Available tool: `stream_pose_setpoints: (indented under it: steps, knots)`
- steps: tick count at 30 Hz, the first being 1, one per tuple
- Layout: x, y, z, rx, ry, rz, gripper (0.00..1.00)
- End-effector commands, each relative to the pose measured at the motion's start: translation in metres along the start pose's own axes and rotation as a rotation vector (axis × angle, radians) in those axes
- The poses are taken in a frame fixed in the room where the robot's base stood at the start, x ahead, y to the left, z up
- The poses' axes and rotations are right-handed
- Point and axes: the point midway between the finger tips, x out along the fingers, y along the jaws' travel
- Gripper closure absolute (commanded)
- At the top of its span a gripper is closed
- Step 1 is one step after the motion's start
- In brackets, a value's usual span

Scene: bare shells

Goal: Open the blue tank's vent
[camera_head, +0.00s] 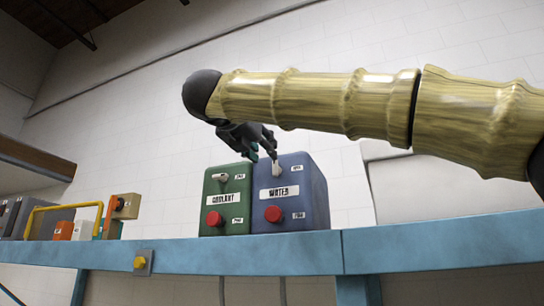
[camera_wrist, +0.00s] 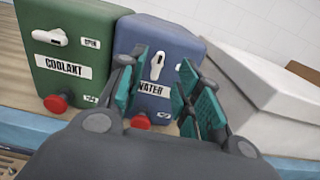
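The blue tank (camera_head: 305,193) is labelled WATER and stands on the blue shelf beside a green tank. Its white lever handle (camera_head: 277,168) is high on the front, with a small label to its right. In the wrist view the blue tank (camera_wrist: 178,37) shows the lever (camera_wrist: 157,66) close to upright, slightly tilted. My gripper (camera_head: 263,156) is in front of the blue tank's upper part. In the wrist view my gripper (camera_wrist: 160,95) is open, its teal-padded fingers apart. The lever appears between them, farther ahead; contact is not visible.
The green COOLANT tank (camera_head: 214,188) has a near-horizontal white lever and a red knob. The blue tank has a red knob (camera_head: 273,214) low on its front. A pale box (camera_wrist: 255,95) is right of the tanks. Boxes and a yellow bar (camera_head: 70,206) are far left.

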Motion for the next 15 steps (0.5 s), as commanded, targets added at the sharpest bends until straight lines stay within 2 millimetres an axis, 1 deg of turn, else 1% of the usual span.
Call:
stream_pose_setpoints:
  steps: [1, 6, 9, 15]
  knots:
    - [0.01, 0.0, 0.003, -0.001, 0.002, 0.0, 0.66]
    - [0.036, -0.001, 0.003, -0.001, 0.002, -0.001, 0.66]
    - [0.049, 0.0, 0.002, -0.002, 0.0, 0.0, 0.66]
    - [0.064, 0.0, 0.0, -0.002, 0.0, 0.0, 0.66]
